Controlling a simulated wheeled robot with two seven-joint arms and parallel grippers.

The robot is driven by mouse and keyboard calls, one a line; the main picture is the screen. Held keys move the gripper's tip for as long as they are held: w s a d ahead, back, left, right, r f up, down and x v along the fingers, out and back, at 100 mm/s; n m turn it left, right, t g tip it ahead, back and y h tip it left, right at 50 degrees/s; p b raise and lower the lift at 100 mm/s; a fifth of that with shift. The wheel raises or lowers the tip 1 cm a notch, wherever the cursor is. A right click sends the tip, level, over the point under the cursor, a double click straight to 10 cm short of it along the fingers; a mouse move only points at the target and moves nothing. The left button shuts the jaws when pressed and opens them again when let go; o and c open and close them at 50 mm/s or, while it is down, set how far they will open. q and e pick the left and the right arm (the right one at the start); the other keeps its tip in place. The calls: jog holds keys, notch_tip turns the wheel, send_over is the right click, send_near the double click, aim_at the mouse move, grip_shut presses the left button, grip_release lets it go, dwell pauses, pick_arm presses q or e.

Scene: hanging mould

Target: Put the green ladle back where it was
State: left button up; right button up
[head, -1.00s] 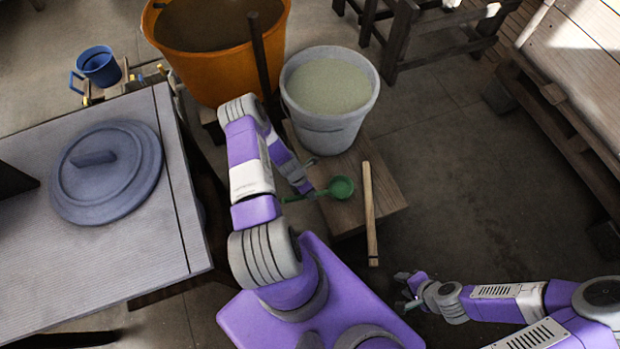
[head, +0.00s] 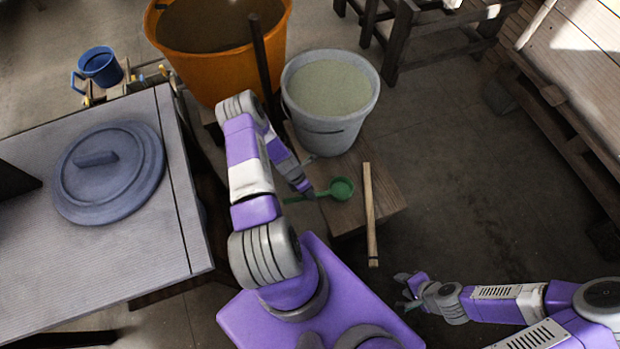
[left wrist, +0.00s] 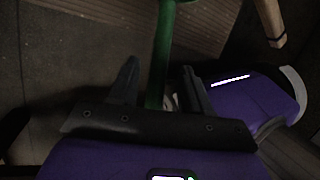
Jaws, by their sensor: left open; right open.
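The green ladle (head: 341,189) lies with its bowl on the low wooden bench (head: 385,205), in front of the grey bucket. Its handle runs to the left, below my left gripper (head: 308,194). In the left wrist view the green handle (left wrist: 163,50) passes between the two dark fingers of my left gripper (left wrist: 160,85). These fingers are spread apart, with gaps beside the handle. My right gripper (head: 408,290) is open and empty, low over the floor at the right.
A grey bucket (head: 325,135) of pale material and an orange tub (head: 215,65) stand behind. A wooden stick (head: 370,215) lies across the bench, right of the ladle. A table with a round lid (head: 110,185) is at left; a blue mug (head: 100,65) stands beyond it.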

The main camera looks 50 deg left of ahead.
pick_arm(q)
jog(key=p+v, duration=0.3)
jog(key=v, duration=0.7)
jog(key=s+d+r+m, duration=0.1)
jog(key=d+r+m, duration=0.2)
jog(key=d+m, duration=0.6)
jog(key=s+d+r+m+g, duration=0.1)
jog(key=d+r+m, duration=0.2)
jog(key=d+m, duration=0.7)
jog(key=s+d+r+m, duration=0.1)
jog(key=d+r+m, duration=0.2)
jog(key=d+m, duration=0.7)
jog(key=shift+m, duration=0.9)
jog(key=shift+d, duration=0.1)
notch_tip(320, 180, up, 5)
jog(key=p, duration=0.5)
jog(key=shift+r, duration=0.25)
